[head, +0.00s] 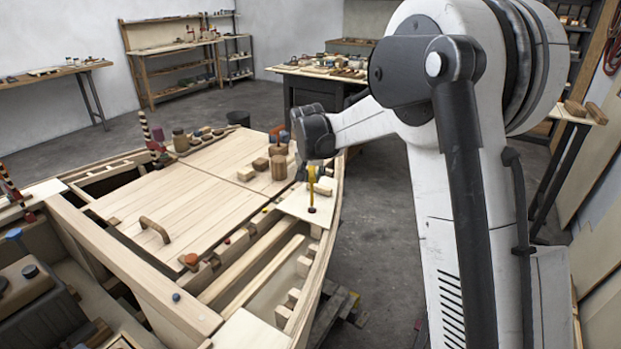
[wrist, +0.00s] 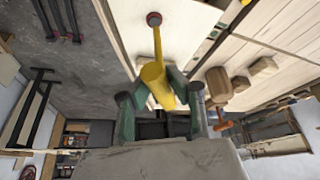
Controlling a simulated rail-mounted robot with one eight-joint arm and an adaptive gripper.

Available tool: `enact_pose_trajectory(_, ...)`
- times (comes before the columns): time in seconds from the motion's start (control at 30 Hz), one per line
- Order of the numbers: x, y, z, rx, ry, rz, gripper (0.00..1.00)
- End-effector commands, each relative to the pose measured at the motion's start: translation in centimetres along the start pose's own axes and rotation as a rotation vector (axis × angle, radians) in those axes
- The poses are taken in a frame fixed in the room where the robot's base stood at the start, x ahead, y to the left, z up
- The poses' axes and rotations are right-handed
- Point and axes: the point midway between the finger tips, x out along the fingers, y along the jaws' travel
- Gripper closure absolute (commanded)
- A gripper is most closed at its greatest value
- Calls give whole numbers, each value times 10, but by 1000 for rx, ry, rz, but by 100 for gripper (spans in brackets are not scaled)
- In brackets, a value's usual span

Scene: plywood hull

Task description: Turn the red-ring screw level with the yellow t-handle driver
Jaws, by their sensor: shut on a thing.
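My gripper (wrist: 160,86) is shut on the yellow t-handle driver (wrist: 156,76), with its green fingers on either side of the yellow handle in the wrist view. In the head view the driver (head: 311,186) hangs upright below my gripper (head: 313,168), over a pale plywood panel at the right edge of the hull. The driver's yellow shaft runs to the red-ring screw (wrist: 154,19). The shaft's end appears to meet the screw (head: 312,209), but whether it is seated in the head cannot be told. The screw's height against the panel is also unclear.
A pale block (head: 323,186) stands close beside the driver on the panel. A round wooden container (head: 279,167) and small wooden blocks (head: 260,164) stand further back. Open hull bays with ribs (head: 250,262) lie nearer. The deck (head: 170,195) to the left is mostly clear.

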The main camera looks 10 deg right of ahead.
Motion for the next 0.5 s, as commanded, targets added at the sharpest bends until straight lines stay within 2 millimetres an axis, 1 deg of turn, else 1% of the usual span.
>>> enact_pose_trajectory(0.5,2,6,-3,-423,-1,-196,100)
